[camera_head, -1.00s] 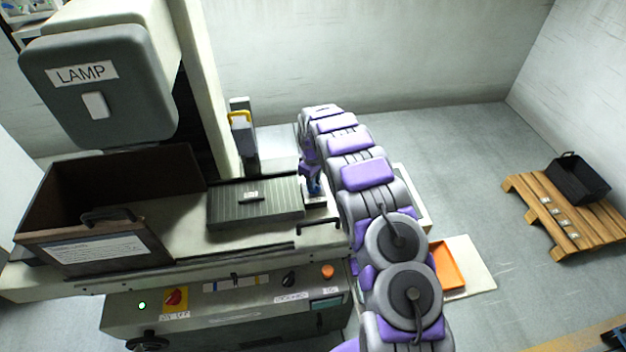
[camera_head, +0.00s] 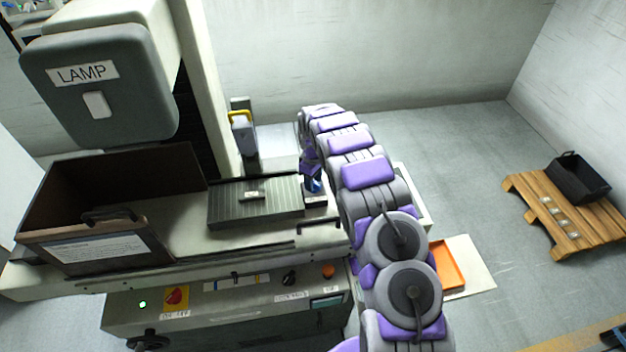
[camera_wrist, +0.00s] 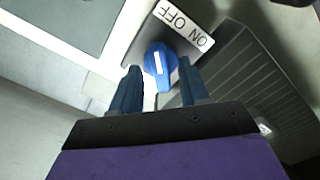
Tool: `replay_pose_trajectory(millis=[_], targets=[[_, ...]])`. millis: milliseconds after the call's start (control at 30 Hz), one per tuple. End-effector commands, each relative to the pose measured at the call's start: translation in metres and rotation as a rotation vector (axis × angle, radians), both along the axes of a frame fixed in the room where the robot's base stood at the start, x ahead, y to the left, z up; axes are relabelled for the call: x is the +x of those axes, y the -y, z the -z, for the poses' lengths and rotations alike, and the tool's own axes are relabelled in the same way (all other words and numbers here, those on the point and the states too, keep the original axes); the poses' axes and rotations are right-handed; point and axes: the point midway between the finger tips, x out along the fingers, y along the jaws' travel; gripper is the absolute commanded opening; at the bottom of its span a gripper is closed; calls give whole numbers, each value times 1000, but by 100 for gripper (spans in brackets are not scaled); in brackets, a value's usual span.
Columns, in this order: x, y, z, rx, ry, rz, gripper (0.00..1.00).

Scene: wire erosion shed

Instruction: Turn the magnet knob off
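In the head view my gripper (camera_head: 312,176) is down at the right end of the ribbed plate (camera_head: 228,208), and the arm hides part of the spot.
A small block (camera_head: 252,196) lies on the ribbed plate. An open brown box (camera_head: 110,190) stands on the machine at left, below the lamp housing (camera_head: 98,85). A yellow-topped post (camera_head: 243,125) rises behind the plate. An orange tray (camera_head: 449,265) lies right of my arm.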

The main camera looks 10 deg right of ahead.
Motion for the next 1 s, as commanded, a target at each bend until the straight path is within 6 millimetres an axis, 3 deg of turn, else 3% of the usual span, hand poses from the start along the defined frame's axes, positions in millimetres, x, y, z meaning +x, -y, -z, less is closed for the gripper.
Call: replay_pose_trajectory(millis=[233,367,1000], targets=[[-1,0,-2,0,-1,1,45],[0,0,-16,0,-1,0,45],[1,-1,-149,-1,1,0,45]])
